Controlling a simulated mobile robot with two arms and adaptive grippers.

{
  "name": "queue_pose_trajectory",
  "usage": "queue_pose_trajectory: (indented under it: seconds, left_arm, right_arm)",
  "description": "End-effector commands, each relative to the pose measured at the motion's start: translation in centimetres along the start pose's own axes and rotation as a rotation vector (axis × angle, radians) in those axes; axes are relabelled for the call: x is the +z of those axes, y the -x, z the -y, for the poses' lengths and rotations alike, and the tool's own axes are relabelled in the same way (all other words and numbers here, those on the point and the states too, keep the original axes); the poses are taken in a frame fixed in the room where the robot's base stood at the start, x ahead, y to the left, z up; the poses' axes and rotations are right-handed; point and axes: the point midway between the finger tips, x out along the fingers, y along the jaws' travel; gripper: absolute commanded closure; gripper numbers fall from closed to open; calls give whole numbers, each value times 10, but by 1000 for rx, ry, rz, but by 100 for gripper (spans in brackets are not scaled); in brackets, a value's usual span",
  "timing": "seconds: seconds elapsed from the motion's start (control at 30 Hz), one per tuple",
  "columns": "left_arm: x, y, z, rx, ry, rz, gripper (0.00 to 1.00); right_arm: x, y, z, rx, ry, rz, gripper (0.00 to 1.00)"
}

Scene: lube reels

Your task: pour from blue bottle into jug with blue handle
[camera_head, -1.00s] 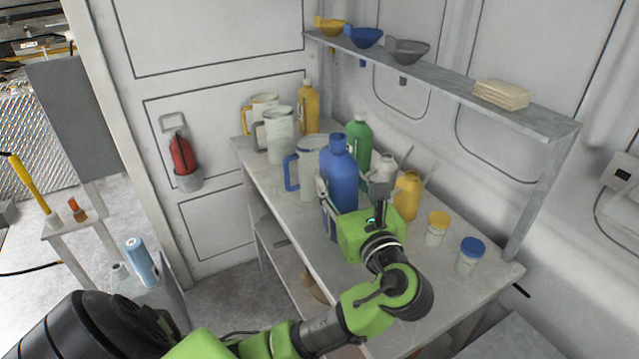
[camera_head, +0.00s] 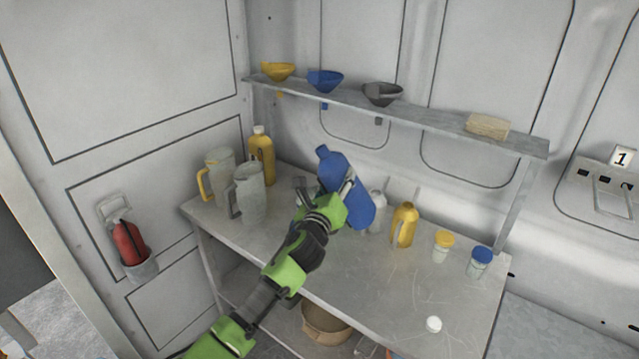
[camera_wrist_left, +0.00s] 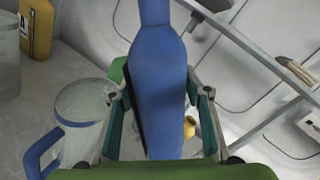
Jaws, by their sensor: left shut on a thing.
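My left gripper (camera_head: 338,198) is shut on the blue bottle (camera_head: 336,168) and holds it above the workbench. The bottle tilts, its neck up and to the left in the head view. In the left wrist view the bottle (camera_wrist_left: 158,85) lies between the fingers (camera_wrist_left: 161,100), its neck running out of the top edge. The jug with the blue handle (camera_wrist_left: 85,103) stands at the lower left there, apart from the bottle. In the head view my arm and the bottle hide most or all of this jug. My right gripper is out of view.
Two other jugs, one yellow-handled (camera_head: 217,172) and one grey-handled (camera_head: 250,192), and a yellow bottle (camera_head: 262,155) stand at the bench's left. A small yellow bottle (camera_head: 404,226) and two capped jars stand at right. A shelf (camera_head: 440,120) with funnels hangs behind. The front right is mostly clear.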

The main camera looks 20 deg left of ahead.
Motion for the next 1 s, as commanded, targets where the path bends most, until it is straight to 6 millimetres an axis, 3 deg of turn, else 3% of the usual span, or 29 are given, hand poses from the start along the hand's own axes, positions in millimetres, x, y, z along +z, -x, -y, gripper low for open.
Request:
queue_pose_trajectory:
  seconds: [0.17, 0.57, 1.0]
  left_arm:
    - [-4, -3, 3, -22, 30, -5, 100]
    - [-35, -2, -21, -21, 173, -5, 100]
    - [-28, -2, -17, -20, 168, -4, 100]
  right_arm:
    - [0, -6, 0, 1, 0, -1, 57]
    - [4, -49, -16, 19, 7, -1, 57]
    - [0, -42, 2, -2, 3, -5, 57]
